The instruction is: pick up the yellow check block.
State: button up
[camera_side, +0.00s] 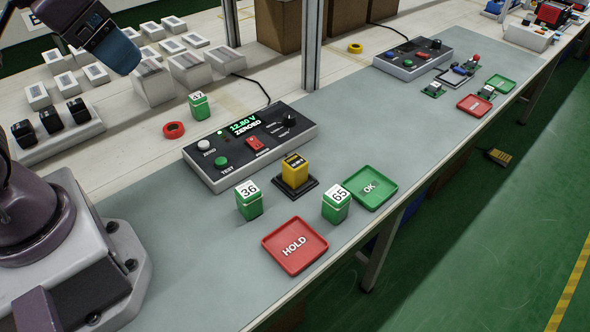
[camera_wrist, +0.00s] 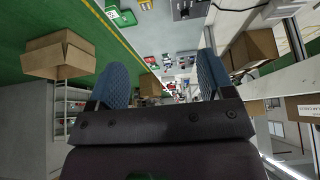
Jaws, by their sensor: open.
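The yellow check block (camera_side: 295,170) stands upright on a black square base in front of the grey test unit in the side view. It has a dark label near its top. My gripper shows in the wrist view (camera_wrist: 162,80) with its two blue fingers wide apart and nothing between them. In the side view part of my gripper (camera_side: 108,48) is at the top left, high above the bench and far from the yellow block. I cannot make out the yellow block in the wrist view.
Green blocks marked 36 (camera_side: 249,200) and 65 (camera_side: 337,205) stand on either side of the yellow block. A red HOLD tray (camera_side: 295,262) and a green OK tray (camera_side: 384,178) lie in front and to the right. The test unit (camera_side: 222,178) is behind. A metal post (camera_side: 312,45) rises at the back.

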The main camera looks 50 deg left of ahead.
jog(key=n+g+h, duration=0.7)
jog(key=n+h, duration=0.2)
jog(key=n, duration=0.4)
send_over(290, 156)
jog(key=s+a, duration=0.3)
jog(key=a, duration=0.2)
notch_tip(290, 156, down, 17)
jog(key=w+f+n+h, duration=0.1)
jog(key=f, duration=0.2)
jog(key=w+a+f+n+t+h, duration=0.1)
jog(key=f+n+h, duration=0.1)
jog(key=f, duration=0.2)
jog(key=a+f+n+h, duration=0.1)
jog(key=f, duration=0.2)
jog(key=shift+w+f+n, duration=0.35)
jog(key=shift+w+n, duration=0.05)
jog(key=shift+d+f+h, duration=0.15)
jog(key=shift+f+h, duration=0.1)
jog(key=shift+h, duration=0.05)
jog(key=shift+d+f, duration=0.15)
jog(key=shift+d, duration=0.2)
jog(key=x, duration=0.6)
jog(key=shift+w+d+f, duration=0.1)
jog(key=shift+d, duration=0.1)
